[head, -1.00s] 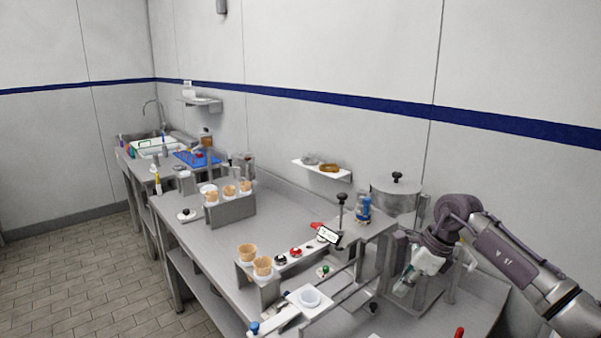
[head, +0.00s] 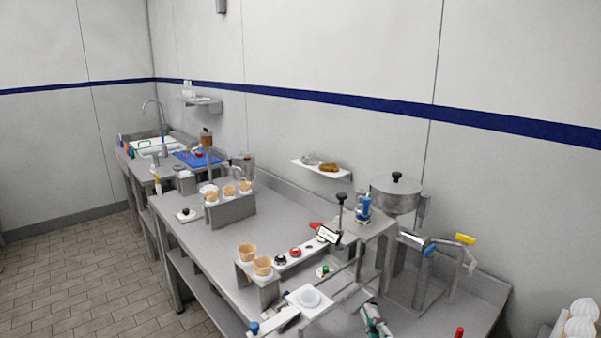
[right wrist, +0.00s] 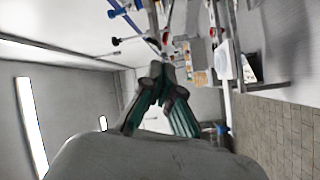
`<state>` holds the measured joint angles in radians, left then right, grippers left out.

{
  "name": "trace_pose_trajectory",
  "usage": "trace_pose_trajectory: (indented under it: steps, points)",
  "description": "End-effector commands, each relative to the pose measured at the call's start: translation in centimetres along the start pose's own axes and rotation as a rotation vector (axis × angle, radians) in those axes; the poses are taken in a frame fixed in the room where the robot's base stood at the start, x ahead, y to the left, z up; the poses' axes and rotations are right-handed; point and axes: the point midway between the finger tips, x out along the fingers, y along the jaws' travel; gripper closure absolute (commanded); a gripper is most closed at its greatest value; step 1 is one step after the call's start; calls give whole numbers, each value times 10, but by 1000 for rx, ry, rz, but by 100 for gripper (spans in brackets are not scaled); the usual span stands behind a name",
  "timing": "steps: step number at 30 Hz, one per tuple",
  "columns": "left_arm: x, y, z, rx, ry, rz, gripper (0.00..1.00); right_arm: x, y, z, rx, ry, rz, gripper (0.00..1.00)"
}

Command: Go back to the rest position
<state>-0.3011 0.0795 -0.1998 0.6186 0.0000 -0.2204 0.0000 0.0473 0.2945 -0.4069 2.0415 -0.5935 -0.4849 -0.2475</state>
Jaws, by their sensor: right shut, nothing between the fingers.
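My right gripper (head: 371,312) shows at the bottom of the head view, in front of the metal machine frame at the bench's front right. Only its green and grey fingers show there; the rest of the arm is out of the frame. In the right wrist view its green fingers (right wrist: 160,76) come together at the tips, with nothing held between them. My left gripper does not show in either view.
A steel bench (head: 190,236) runs along the wall. Yellow- and blue-handled levers (head: 465,239) stick out at the right. Floor (head: 80,285) is clear at left.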

Motion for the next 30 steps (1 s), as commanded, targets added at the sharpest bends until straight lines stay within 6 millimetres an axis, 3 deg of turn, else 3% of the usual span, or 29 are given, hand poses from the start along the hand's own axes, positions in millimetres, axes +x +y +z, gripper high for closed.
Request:
trace_pose_trajectory:
  steps: [1,3,6,9,15,25,30]
  points:
    - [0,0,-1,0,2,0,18,-24,-18,26,128,-132,-66,100]
    - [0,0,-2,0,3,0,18,-59,-43,59,288,-314,-159,100]
    - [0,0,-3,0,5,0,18,-112,-75,90,468,-538,-281,100]
    - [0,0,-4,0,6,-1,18,-158,-99,104,588,-702,-378,100]
    - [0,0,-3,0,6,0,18,-229,-126,112,733,-927,-518,100]
    - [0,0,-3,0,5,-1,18,-322,-146,103,873,-1198,-698,100]
    - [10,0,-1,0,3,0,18,-311,-193,130,863,-1206,-706,100]
